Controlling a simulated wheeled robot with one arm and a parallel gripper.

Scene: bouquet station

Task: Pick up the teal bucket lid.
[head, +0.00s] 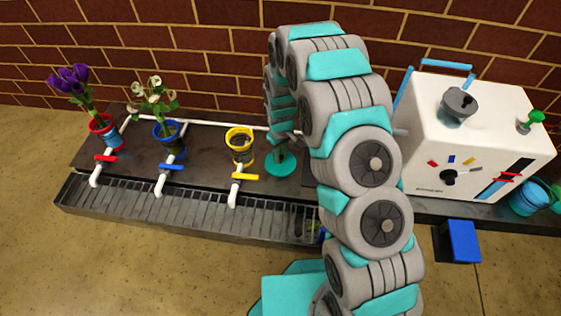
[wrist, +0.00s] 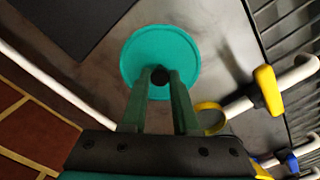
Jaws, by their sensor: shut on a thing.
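The teal bucket lid (wrist: 159,46) is a round disc with a dark knob (wrist: 160,75) at its middle, seen in the wrist view. My gripper (wrist: 160,80) is shut on this knob, one green finger on each side. In the head view the lid (head: 281,166) is at the dark counter, right of the yellow-rimmed pot, under the end of my arm. I cannot tell whether it touches the counter. My arm hides part of the area around it. A teal bucket (head: 530,198) is at the far right, beyond the white machine.
A yellow-rimmed pot (head: 239,146) stands close left of the lid. Two flower pots, red (head: 104,130) and blue (head: 168,134), stand further left. White pipes with coloured valves run along the counter (head: 210,143). A white machine (head: 470,140) stands at right, a brick wall behind.

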